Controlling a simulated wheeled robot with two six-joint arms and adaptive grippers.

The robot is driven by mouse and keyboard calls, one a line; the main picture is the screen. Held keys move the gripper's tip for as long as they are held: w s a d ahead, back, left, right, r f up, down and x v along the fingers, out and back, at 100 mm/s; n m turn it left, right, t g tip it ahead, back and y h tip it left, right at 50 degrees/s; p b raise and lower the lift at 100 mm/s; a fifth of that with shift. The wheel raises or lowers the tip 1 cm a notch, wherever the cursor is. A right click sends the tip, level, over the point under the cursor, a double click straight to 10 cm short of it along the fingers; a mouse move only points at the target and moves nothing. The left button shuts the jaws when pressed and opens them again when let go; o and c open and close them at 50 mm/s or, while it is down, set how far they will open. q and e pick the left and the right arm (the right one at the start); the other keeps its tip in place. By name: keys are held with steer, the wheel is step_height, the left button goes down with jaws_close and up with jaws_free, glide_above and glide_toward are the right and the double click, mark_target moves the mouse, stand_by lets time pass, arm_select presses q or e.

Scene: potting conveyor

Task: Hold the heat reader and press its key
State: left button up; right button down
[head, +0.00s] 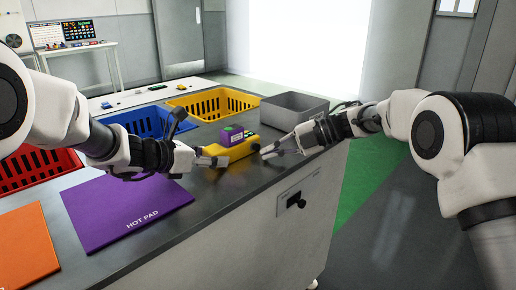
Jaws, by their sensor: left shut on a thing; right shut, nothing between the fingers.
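The heat reader is a yellow device (238,150) with a purple block (231,136) on top, above the grey worktop near its right end. My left gripper (222,157) is shut on the heat reader's near left part. Small dark and green details show at the reader's right end, but the key is too small to make out for sure. My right gripper (265,153) is shut and empty, just right of the reader's right end. I cannot tell whether its fingertips touch the reader.
A purple mat marked HOT PAD (120,212) and an orange mat (24,252) lie at the front left. Red (38,170), blue (140,121) and yellow (215,101) baskets and a grey bin (294,109) line the back. The worktop's front edge runs close below the grippers.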

mark_target(286, 168)
steer(key=shift+s+d, duration=1.7)
steer(key=shift+s, duration=0.15)
arm_select(q)
steer(key=o, duration=1.4)
steer(key=shift+c, duration=0.2)
